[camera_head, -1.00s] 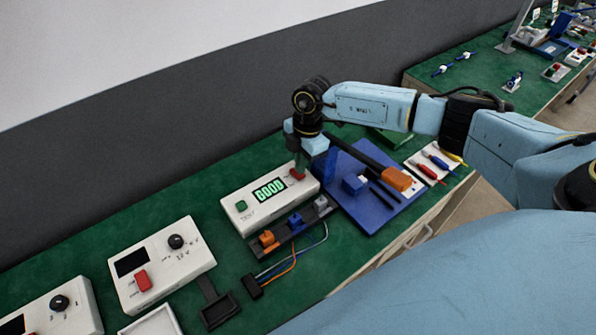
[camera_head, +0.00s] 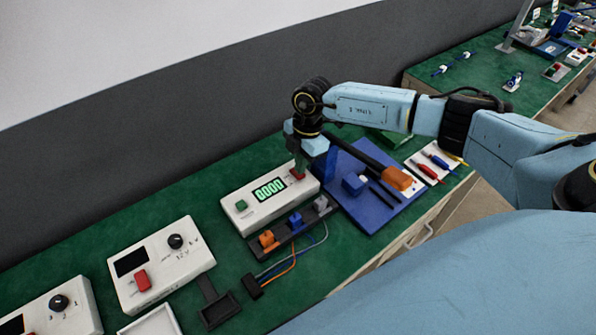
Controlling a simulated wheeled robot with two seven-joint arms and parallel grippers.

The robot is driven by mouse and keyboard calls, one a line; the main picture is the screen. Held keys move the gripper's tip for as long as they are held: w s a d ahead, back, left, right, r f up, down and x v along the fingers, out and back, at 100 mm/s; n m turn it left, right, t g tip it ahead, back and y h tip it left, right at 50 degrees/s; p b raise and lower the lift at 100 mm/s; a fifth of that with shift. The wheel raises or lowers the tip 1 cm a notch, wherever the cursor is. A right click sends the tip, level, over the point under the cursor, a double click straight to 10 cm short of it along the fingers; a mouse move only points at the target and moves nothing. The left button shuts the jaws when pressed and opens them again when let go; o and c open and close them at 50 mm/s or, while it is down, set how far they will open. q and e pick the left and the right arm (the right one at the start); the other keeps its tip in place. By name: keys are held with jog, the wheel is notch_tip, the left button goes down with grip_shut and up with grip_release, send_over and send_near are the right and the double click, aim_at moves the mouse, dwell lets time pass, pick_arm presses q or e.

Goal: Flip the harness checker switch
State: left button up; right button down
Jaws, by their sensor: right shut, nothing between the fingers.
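The harness checker (camera_head: 258,205) is a white box on the green bench, with a lit green display (camera_head: 268,189), a green button (camera_head: 241,205) and a red switch (camera_head: 297,175) at its right end. The display seems to read 0000. My right gripper (camera_head: 300,166) points down, shut and empty, with its tip at the red switch. I cannot tell if it touches the switch, which it partly hides. A dark strip with orange (camera_head: 267,239), blue (camera_head: 295,219) and grey connectors lies in front of the checker, with wires running to a black plug (camera_head: 251,287). My left gripper is not in view.
A blue board (camera_head: 375,205) with a blue block and an orange part lies right of the checker. Screwdrivers (camera_head: 432,168) lie on a white tray beyond it. Two more white boxes (camera_head: 165,268) with knobs stand at left. A dark wall runs behind the bench.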

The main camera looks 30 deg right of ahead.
jog(key=shift+f+b, duration=0.4)
jog(key=shift+f, duration=0.35)
dwell(0.3)
notch_tip(320, 180, up, 7)
jog(key=p, duration=0.7)
jog(key=shift+r, duration=0.1)
jog(key=shift+s, duration=0.1)
dwell(0.4)
